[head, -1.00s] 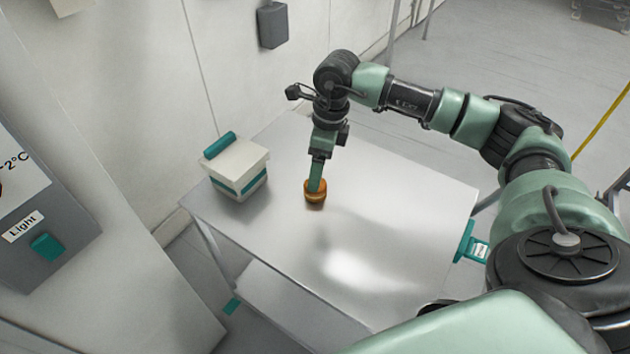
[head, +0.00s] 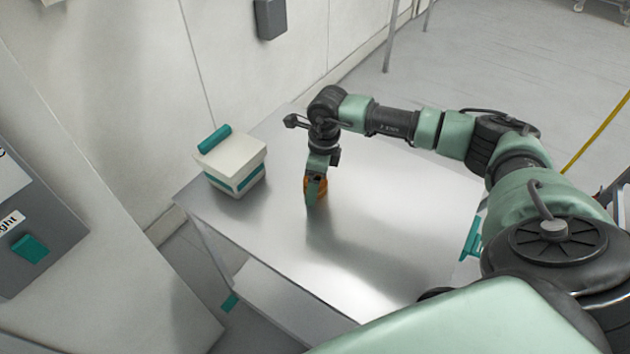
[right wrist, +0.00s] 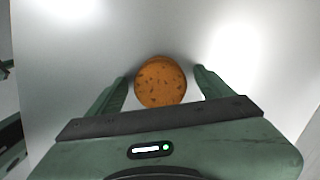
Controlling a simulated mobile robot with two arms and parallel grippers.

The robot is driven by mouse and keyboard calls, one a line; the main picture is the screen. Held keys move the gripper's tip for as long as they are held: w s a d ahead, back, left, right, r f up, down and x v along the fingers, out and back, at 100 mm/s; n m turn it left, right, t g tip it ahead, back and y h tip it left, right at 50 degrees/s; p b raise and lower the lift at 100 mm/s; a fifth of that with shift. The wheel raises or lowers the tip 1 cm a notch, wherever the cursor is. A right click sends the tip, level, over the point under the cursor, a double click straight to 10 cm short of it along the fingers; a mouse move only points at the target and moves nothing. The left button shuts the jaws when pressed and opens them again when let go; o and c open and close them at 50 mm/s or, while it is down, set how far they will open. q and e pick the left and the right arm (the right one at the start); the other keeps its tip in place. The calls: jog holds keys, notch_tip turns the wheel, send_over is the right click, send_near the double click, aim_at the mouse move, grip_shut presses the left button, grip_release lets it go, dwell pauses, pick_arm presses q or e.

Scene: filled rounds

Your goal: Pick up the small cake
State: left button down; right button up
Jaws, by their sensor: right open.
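The small cake (right wrist: 160,82) is round and orange-brown with dark flecks on top. In the right wrist view it sits between the two open fingers of my right gripper (right wrist: 161,88), with a gap showing on each side. In the head view the cake (head: 308,186) stands on the metal table (head: 390,245), partly hidden behind my right gripper (head: 315,195), which is lowered around it. My left gripper is not in view.
A white box with teal trim (head: 232,165) stands left of the cake at the table's edge. A wall runs behind the table. The table's middle and right are clear. A grey panel with a teal switch (head: 30,248) is at the left.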

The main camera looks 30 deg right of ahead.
jog(key=shift+f, duration=0.15)
jog(key=c, duration=0.9)
jog(key=shift+c, duration=0.2)
